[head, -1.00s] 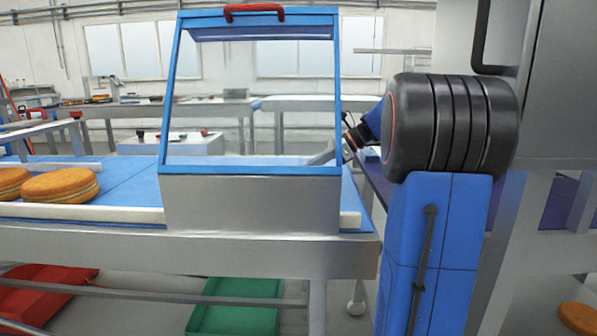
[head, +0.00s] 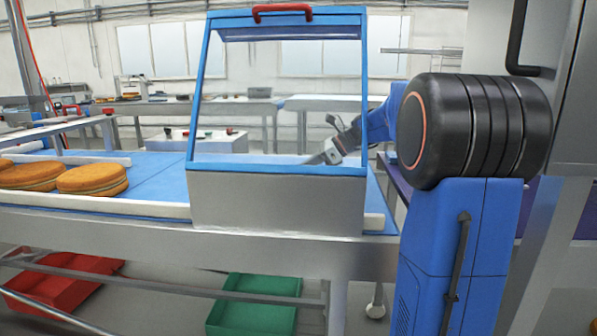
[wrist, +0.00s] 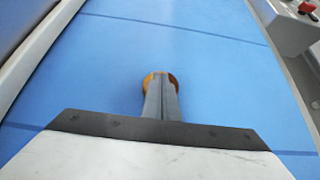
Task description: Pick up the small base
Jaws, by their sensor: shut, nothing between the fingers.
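A small orange-brown round, which looks like the small base (wrist: 174,83), lies on the blue belt in the wrist view. My gripper's grey fingers (wrist: 161,84) are together in front of it and cover its middle, so only its edges show. Whether the fingertips touch it I cannot tell. In the head view my gripper (head: 318,158) is low behind the clear guard (head: 277,180), pointing down and left. The small base does not show in the head view.
Two larger filled rounds (head: 93,180) sit on the blue belt (head: 160,172) at left. The guard's metal panel (head: 275,203) stands in front of my gripper. A control box with a red button (wrist: 300,22) is beside the belt. Red and green crates (head: 253,304) are below.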

